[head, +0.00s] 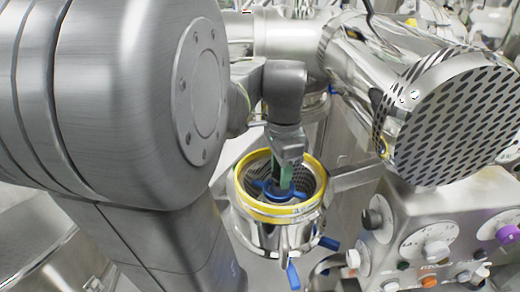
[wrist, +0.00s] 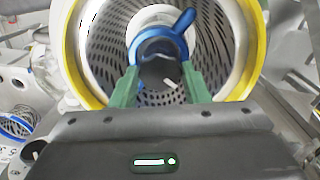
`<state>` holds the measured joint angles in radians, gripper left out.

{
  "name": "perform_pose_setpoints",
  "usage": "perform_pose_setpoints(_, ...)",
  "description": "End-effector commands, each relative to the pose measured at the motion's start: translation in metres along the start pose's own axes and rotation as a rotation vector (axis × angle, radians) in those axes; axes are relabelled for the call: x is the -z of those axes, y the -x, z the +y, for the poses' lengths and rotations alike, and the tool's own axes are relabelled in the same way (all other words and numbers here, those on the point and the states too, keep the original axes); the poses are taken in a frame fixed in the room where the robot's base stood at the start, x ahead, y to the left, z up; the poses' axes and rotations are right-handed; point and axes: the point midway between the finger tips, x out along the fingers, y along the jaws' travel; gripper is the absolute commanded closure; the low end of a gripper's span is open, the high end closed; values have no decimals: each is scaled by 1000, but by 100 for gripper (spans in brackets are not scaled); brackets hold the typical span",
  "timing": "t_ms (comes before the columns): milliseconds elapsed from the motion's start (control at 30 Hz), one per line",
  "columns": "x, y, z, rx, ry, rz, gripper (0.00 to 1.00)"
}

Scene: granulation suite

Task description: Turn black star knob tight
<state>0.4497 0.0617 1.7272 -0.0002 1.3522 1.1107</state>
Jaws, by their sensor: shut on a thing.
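The black knob (wrist: 160,72) sits between the green fingertips in the wrist view, with a light mark on its face. Its star outline is mostly hidden by the fingers and a blue part. My gripper (wrist: 158,85) is shut on it; in the head view my gripper (head: 284,172) points down into the round housing. The blue winged part (wrist: 182,35) lies around and behind the knob, and its blue shape also shows in the head view (head: 271,192). I cannot tell from the pictures how tight the knob is.
A yellow ring (head: 243,200) rims the housing, with a perforated screen (wrist: 100,50) inside. Blue handles (head: 293,276) hang below. A control panel (head: 430,240) with dials stands at the right, under a large perforated round end (head: 455,115). Little room surrounds the fingers inside the rim.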

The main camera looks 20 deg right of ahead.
Motion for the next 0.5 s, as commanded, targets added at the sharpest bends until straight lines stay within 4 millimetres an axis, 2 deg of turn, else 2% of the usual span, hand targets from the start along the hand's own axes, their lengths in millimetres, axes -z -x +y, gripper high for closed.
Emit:
perform_pose_setpoints(200,0,1,0,1,-1,1,81)
perform_pose_setpoints(233,0,1,0,1,-1,1,56)
perform_pose_setpoints(333,0,1,0,1,-1,1,37)
perform_pose_setpoints(500,0,0,0,0,0,0,36)
